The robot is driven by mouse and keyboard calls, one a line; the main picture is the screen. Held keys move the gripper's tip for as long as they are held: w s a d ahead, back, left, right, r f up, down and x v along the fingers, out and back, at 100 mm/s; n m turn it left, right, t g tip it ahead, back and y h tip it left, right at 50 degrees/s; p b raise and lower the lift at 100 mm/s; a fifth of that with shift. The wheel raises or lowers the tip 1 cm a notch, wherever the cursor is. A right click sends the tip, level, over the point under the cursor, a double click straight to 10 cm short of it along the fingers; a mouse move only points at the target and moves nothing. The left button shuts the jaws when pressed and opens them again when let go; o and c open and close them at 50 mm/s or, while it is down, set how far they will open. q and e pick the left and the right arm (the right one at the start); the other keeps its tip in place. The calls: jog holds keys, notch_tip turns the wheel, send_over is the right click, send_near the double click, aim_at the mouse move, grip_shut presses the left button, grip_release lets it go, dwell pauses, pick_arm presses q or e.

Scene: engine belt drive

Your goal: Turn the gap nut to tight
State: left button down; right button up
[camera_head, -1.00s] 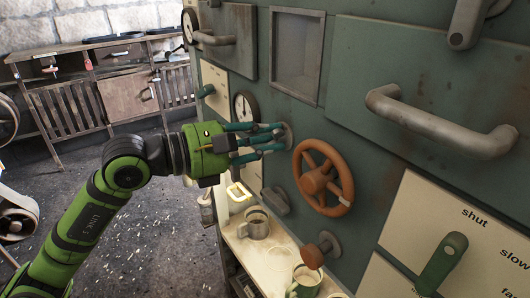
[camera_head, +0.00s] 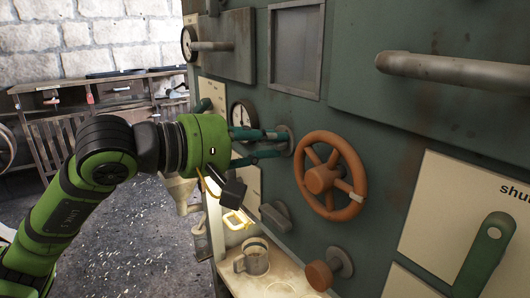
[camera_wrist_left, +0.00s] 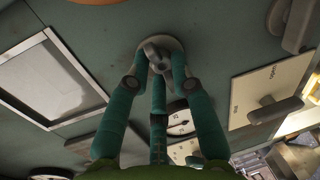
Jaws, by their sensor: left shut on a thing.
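The gap nut seems to be the small grey fitting on a round grey flange (camera_head: 286,139) on the green panel; no label on it can be read. In the left wrist view the grey nut (camera_wrist_left: 158,50) sits at the middle of its flange. My left gripper (camera_head: 277,141) reaches it from the left, its teal fingers shut around the nut. The fingers also show in the left wrist view (camera_wrist_left: 160,72) and hide part of the nut. My right gripper is not in view.
An orange handwheel (camera_head: 331,175) stands out just right of the nut. Below are a grey knob (camera_head: 276,217), an orange knob (camera_head: 320,274) and a mug (camera_head: 254,257) on a shelf.

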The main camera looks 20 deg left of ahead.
pick_arm(q)
jog(key=shift+d+f+m+b, duration=0.1)
jog(key=shift+f+m+b, duration=0.3)
jog(key=shift+m, duration=0.3)
jog(key=c, duration=1.1)
grip_release()
jog(key=shift+r, duration=0.15)
jog(key=shift+r, duration=0.1)
jog(key=shift+v, duration=6.05)
